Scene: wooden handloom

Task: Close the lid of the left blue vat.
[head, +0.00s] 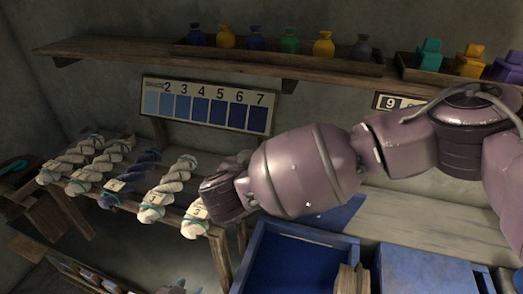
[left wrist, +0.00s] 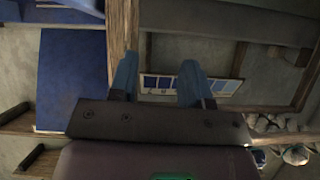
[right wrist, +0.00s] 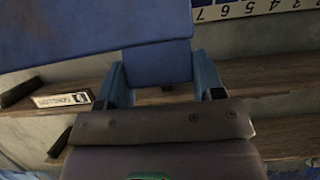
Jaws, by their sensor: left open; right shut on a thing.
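The left blue vat (head: 290,262) stands open at the bottom middle of the head view, its blue inside showing. Part of a raised blue panel, which looks like its lid (head: 345,214), shows behind my right arm. In the right wrist view, my right gripper (right wrist: 160,82) is shut on a blue block, apparently part of the lid (right wrist: 95,35); the broad blue panel fills the upper left. The right gripper's fingers are hidden in the head view. My left gripper (head: 177,287) shows only its tips at the bottom edge; in the left wrist view it (left wrist: 160,82) is open and empty.
A second blue vat (head: 425,272) with a flat blue top stands to the right. Twisted skeins (head: 160,190) lie on a wooden rack at left. A numbered colour chart (head: 205,106) hangs behind, under a shelf (head: 120,46) with coloured pouches. Wooden slats (head: 350,280) stand at the open vat.

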